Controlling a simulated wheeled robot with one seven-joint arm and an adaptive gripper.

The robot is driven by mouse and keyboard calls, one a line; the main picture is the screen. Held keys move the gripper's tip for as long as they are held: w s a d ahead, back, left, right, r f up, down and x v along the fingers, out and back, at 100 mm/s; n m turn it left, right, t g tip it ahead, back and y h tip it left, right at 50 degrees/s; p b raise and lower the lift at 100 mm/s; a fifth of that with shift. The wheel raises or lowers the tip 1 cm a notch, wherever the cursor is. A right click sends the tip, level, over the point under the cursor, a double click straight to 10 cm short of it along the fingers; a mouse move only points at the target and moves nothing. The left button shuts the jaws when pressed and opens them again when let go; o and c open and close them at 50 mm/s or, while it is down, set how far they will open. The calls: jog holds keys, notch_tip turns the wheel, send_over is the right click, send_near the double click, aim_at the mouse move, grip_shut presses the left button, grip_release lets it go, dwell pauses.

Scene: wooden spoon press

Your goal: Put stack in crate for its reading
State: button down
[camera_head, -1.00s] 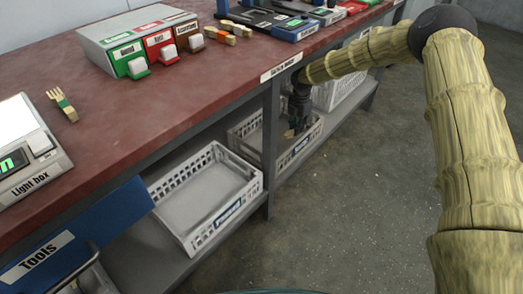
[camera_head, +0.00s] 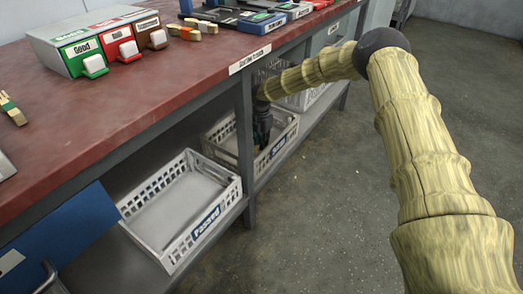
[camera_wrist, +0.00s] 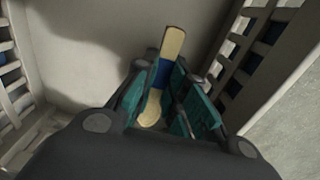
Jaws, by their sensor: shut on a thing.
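A pale wooden spoon stack (camera_wrist: 171,45) with a blue band (camera_wrist: 161,76) is between the teal fingers of my gripper (camera_wrist: 165,95), in the wrist view. The fingers are shut on it. One end sticks out past the fingers; a rounded end shows between them. In the head view my gripper (camera_head: 262,138) points down inside the middle crate (camera_head: 283,144) on the low shelf, and the stack is hidden there. In the wrist view, slotted crate walls (camera_wrist: 268,55) flank the gripper over a pale floor. I cannot tell whether the stack touches it.
An empty crate labelled "Passed" (camera_head: 208,222) stands nearer on the shelf. Another crate (camera_head: 305,98) stands farther back. The red bench top (camera_head: 130,100) overhangs them, with a leg (camera_head: 245,140) beside the middle crate. A box with coloured buttons (camera_head: 97,45) stands on the bench. The floor is clear.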

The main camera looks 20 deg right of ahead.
jog(key=shift+f+b, duration=0.65)
jog(key=shift+f, duration=1)
jog(key=shift+f, duration=0.1)
jog(key=c, duration=1.5)
grip_release()
jog(key=shift+o, duration=0.2)
jog(key=shift+r+p, duration=1.65)
jog(key=shift+r, duration=2.2)
